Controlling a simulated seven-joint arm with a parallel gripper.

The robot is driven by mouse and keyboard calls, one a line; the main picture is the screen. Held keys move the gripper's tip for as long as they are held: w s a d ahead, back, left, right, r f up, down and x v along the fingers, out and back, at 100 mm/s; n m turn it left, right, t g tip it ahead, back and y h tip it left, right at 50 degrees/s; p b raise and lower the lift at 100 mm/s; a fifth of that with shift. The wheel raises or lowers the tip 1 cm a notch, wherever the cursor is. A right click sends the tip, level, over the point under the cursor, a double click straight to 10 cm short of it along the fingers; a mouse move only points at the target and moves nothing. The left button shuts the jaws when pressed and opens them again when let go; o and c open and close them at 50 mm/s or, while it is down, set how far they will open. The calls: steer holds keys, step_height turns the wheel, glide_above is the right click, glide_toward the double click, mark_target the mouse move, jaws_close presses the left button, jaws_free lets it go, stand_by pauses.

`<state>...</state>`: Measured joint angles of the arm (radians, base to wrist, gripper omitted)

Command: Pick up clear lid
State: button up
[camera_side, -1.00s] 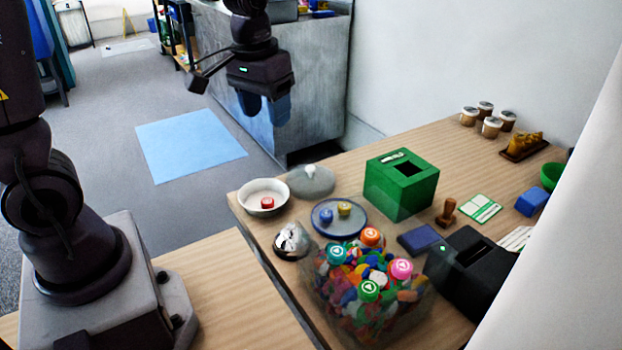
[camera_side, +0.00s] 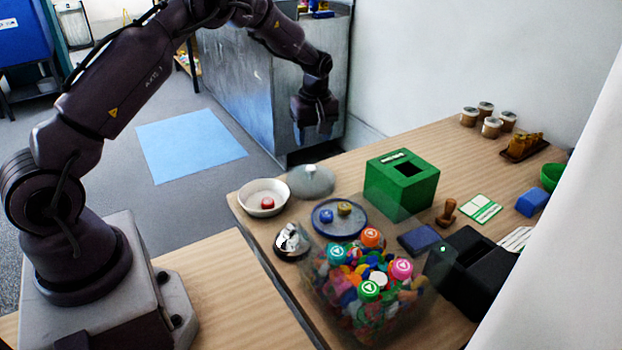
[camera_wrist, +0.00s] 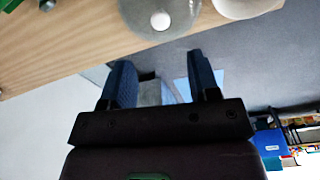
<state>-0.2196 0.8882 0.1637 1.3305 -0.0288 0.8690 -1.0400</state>
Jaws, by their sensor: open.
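The clear lid (camera_side: 312,182) is a translucent grey disc with a small white knob. It lies on the table near its far left edge, between the white bowl and the green box. In the wrist view the clear lid (camera_wrist: 146,14) shows at the top, cut by the frame edge, with its white knob visible. My gripper (camera_side: 313,136) hangs in the air beyond and above the lid, apart from it. In the wrist view my gripper (camera_wrist: 158,78) has its two blue fingers spread with nothing between them.
A white bowl (camera_side: 250,207) with a red item stands left of the lid. A green slotted box (camera_side: 390,194) stands to its right. A blue tray (camera_side: 345,232) with two small pieces is in front. A clear bin of colourful caps (camera_side: 350,312) is nearer. A metal cabinet (camera_side: 250,95) stands behind.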

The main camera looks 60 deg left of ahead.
mark_target(311, 167)
steer(key=f, duration=0.7)
steer(key=a+f, duration=0.1)
steer(key=f, duration=0.2)
steer(key=shift+f, duration=0.2)
steer(key=c, duration=1)
steer(key=shift+w+r, duration=0.1)
